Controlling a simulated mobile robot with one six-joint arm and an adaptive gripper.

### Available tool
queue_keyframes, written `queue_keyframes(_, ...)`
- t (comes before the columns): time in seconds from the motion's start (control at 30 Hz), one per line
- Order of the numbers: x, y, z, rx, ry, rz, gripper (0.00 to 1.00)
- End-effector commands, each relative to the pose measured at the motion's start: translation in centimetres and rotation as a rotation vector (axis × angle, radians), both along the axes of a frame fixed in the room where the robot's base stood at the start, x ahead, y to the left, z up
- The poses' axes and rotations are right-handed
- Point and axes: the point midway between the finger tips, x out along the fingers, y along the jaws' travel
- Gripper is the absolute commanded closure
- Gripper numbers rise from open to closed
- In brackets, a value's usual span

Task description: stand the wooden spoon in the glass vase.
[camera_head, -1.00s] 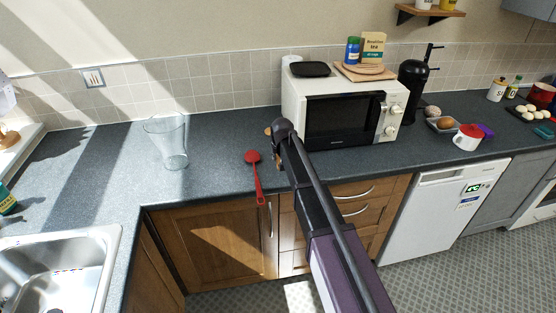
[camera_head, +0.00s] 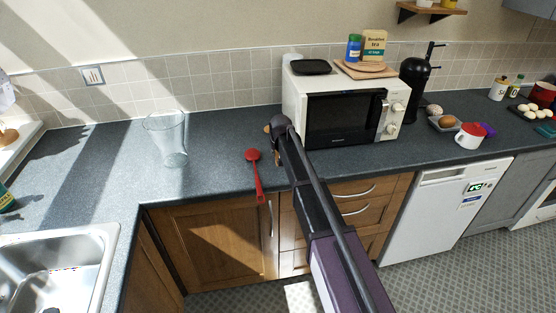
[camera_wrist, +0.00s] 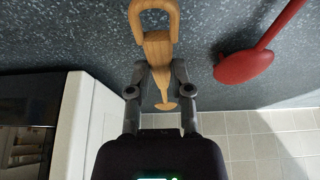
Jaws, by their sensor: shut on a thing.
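The wooden spoon (camera_wrist: 157,50) is between the fingers of my gripper (camera_wrist: 160,74) in the wrist view, which are shut on it. A wooden loop shows at its upper end and a small flat wooden end below the fingers. In the head view my gripper (camera_head: 279,136) is at the counter in front of the microwave's left side; bits of the wooden spoon (camera_head: 277,158) show beside it, mostly hidden by my arm. The clear glass vase (camera_head: 172,142) stands upright on the counter to the left, apart from my gripper. I see nothing in it.
A red ladle-like utensil (camera_head: 256,172) lies between vase and gripper, its handle over the counter's front edge; it also shows in the wrist view (camera_wrist: 245,66). The microwave (camera_head: 345,105) stands right of my gripper. The sink (camera_head: 60,270) is front left. Counter around the vase is clear.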

Motion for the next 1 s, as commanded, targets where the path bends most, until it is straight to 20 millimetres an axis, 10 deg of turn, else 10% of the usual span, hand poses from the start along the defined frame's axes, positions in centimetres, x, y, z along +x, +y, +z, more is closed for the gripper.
queue_keyframes(0.77,0.0,-0.1,-2.3,0.0,0.0,-0.001,1.0)
queue_keyframes(0.8,0.0,-0.1,-2.3,0.0,0.0,-0.001,0.7)
queue_keyframes(0.9,0.0,-0.1,-2.2,0.0,0.0,-0.002,0.4)
queue_keyframes(1.0,0.0,-0.2,-2.2,0.0,0.0,-0.002,0.38)
